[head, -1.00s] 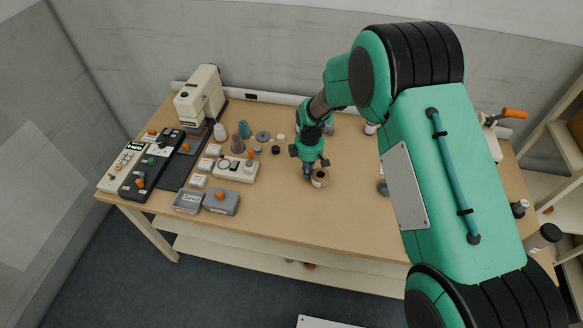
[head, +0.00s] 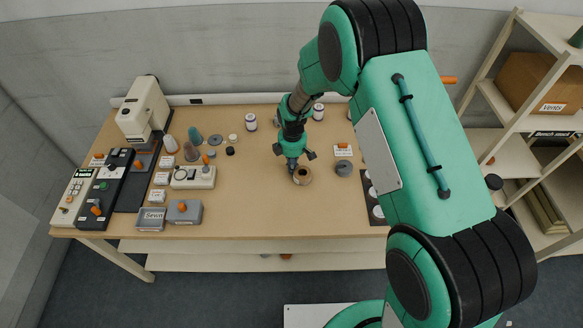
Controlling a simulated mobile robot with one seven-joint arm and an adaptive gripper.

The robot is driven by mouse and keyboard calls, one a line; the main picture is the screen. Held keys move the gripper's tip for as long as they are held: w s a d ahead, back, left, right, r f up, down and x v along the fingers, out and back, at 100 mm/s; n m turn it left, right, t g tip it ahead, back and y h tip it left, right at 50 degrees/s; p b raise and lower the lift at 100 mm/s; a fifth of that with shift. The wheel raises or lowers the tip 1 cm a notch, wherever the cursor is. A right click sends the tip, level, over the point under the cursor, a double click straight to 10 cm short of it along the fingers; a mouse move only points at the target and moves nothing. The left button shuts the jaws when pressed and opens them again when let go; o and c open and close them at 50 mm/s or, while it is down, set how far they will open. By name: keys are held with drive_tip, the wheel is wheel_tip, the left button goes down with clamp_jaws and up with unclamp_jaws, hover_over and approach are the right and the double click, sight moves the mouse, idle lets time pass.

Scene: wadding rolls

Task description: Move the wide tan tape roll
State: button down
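The wide tan tape roll (head: 303,176) sits on the wooden table (head: 250,215) near the middle, its round hole facing up. My gripper (head: 293,170) points down at the roll's left side, with its tip at or just above the rim. The fingers are small and dark here, and I cannot tell whether they touch the roll or grip it. My arm comes in from the right and covers the right part of the table.
A grey roll (head: 344,169) lies to the right of the tan roll. Grey trays (head: 184,212), a control box (head: 193,177) and a cream machine (head: 143,108) stand at left. Shelves (head: 540,125) with a cardboard box (head: 541,86) stand at right. The table front is clear.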

sight(283, 172)
drive_tip(key=shift+a, duration=1.9)
drive_tip(key=shift+a+r, duration=0.15)
drive_tip(key=shift+r, duration=0.55)
wheel_tip(283, 172, up, 9)
drive_tip(key=p, duration=0.1)
drive_tip(key=shift+f+p, duration=0.2)
drive_tip(key=shift+p, duration=0.15)
drive_tip(key=s+d+m+p, duration=0.3)
drive_tip(key=s+m, duration=0.8)
drive_tip(key=m, duration=1.2)
drive_tip(key=shift+s+r, duration=0.3)
drive_tip(key=shift+s, duration=0.05)
